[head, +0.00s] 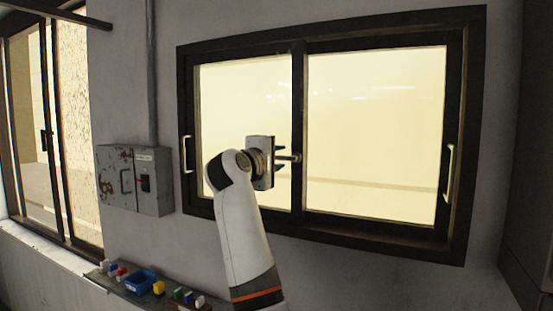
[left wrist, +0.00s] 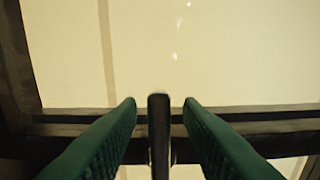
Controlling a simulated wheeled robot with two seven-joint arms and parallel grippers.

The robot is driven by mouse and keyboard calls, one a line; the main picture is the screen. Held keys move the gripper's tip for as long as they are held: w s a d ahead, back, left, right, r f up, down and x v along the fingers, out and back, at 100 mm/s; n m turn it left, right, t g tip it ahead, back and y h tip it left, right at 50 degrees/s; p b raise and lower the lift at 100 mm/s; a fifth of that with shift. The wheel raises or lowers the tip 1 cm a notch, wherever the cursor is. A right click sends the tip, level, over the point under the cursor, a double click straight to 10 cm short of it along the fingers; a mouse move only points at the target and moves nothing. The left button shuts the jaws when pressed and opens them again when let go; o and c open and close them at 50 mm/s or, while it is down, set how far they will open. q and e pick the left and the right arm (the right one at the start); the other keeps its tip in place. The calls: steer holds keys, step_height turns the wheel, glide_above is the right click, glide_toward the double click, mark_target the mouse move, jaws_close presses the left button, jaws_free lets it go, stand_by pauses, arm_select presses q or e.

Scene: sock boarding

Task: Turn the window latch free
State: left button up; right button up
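The window (head: 375,228) has a dark frame with two bright panes and a dark middle stile (head: 298,90). The latch (head: 294,158) is a small lever on the stile. My left gripper (head: 282,160) is at the latch with its green fingers apart, one above the lever and one below. In the left wrist view the latch (left wrist: 158,130) is a dark bar between the two fingertips of my left gripper (left wrist: 159,104), with a gap on each side. My right gripper is in neither view.
Pale pull handles are on the window's left (head: 187,155) and right (head: 449,172) sides. A grey electrical box (head: 150,180) hangs left of the window. A ledge below holds a blue bin (head: 140,281) and several small coloured items. Another window stands at far left.

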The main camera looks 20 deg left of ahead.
arm_select(q)
steer(key=shift+s, duration=0.15)
steer(key=s+b, duration=0.6)
steer(key=s, duration=0.5)
steer(key=shift+s+a, duration=0.2)
steer(key=shift+s, duration=0.2)
